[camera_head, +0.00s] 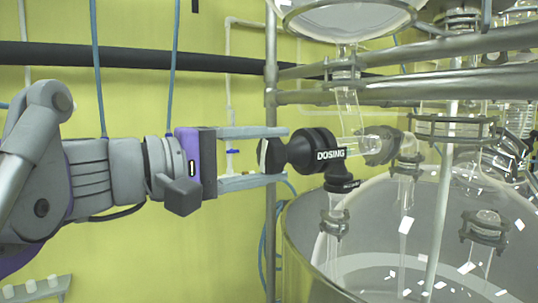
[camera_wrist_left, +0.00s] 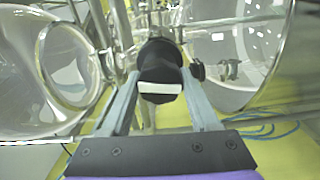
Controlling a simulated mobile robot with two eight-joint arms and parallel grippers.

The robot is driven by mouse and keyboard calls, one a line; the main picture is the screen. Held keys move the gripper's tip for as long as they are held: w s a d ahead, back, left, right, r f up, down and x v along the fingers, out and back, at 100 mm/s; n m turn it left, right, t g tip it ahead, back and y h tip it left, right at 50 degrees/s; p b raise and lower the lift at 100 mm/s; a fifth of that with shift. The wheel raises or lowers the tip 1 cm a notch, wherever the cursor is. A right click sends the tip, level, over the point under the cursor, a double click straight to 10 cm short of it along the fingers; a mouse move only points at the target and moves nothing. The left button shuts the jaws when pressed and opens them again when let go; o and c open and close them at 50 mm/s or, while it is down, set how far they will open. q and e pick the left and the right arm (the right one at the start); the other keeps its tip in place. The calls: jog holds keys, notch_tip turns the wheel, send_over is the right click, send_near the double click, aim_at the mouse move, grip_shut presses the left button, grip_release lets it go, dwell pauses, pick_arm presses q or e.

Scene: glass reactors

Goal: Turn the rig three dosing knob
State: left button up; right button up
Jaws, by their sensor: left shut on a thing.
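The black dosing knob (camera_head: 270,157) sits at the left end of a black valve body (camera_head: 318,150) marked DOSING, on the glass pipework above a large glass vessel. My left gripper (camera_head: 284,156) reaches in from the left, one finger above the knob and one below it. In the left wrist view the knob (camera_wrist_left: 160,76), with a white bar on its face, lies between the two fingers of this gripper (camera_wrist_left: 159,82). The gripper is shut on the knob. The right gripper is not in view.
A glass reactor vessel (camera_head: 300,240) fills the lower right. Metal rails (camera_head: 440,56) and an upright post (camera_head: 270,80) stand close above and behind the valve. A thick black pipe (camera_head: 140,57) crosses the yellow wall.

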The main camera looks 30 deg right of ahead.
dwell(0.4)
pick_arm(q)
jog(key=o, duration=1.4)
jog(key=shift+a, duration=0.1)
jog(key=a, duration=0.7)
jog(key=s+a, duration=0.1)
jog(key=a, duration=0.2)
jog(key=shift+a+b, duration=0.35)
jog(key=shift+b, duration=0.05)
